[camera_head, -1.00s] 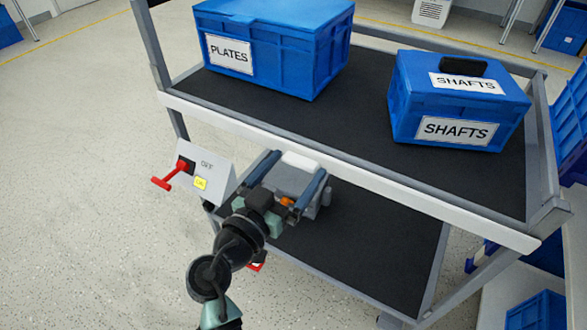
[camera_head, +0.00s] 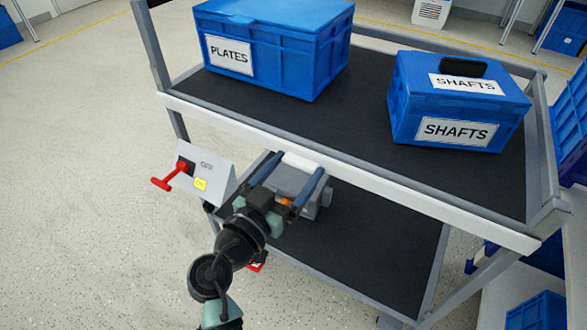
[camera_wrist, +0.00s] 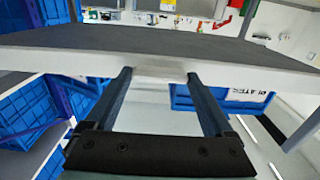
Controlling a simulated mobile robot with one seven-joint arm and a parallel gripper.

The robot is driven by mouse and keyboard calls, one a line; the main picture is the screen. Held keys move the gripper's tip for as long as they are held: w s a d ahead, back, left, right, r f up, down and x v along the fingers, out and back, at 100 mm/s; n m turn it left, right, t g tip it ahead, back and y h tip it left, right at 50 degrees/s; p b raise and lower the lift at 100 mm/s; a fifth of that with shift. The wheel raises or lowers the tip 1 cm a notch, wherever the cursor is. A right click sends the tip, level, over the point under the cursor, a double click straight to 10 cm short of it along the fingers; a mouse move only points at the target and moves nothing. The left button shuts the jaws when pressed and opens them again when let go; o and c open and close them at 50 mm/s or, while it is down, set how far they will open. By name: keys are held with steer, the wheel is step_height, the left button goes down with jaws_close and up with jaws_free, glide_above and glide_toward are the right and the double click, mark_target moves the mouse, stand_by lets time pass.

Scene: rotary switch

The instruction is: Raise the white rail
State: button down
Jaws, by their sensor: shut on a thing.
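The white rail (camera_head: 420,199) runs along the front edge of the cart's upper shelf, sloping down to the right in the head view. It crosses the wrist view as a pale band (camera_wrist: 250,74). My gripper (camera_head: 302,163) is at the rail's front, left of its middle. Its two dark blue fingers are on either side of a short white block (camera_head: 300,161) at the rail, and are shut on it. In the wrist view the fingertips (camera_wrist: 160,74) reach the rail's edge, with the pale block between them.
A blue PLATES box (camera_head: 275,50) and a blue SHAFTS box (camera_head: 455,100) stand on the upper shelf. A switch panel (camera_head: 208,170) with a red handle (camera_head: 170,177) is left of my gripper. A grey unit (camera_head: 300,190) sits below the rail. The floor at left is clear.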

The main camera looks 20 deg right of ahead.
mark_target(290, 145)
step_height(290, 145, up, 7)
steer(key=p, duration=0.2)
steer(key=shift+r, duration=0.15)
jaws_free()
steer(key=shift+a, duration=0.1)
steer(key=v, duration=1.3)
steer(key=shift+p, duration=0.35)
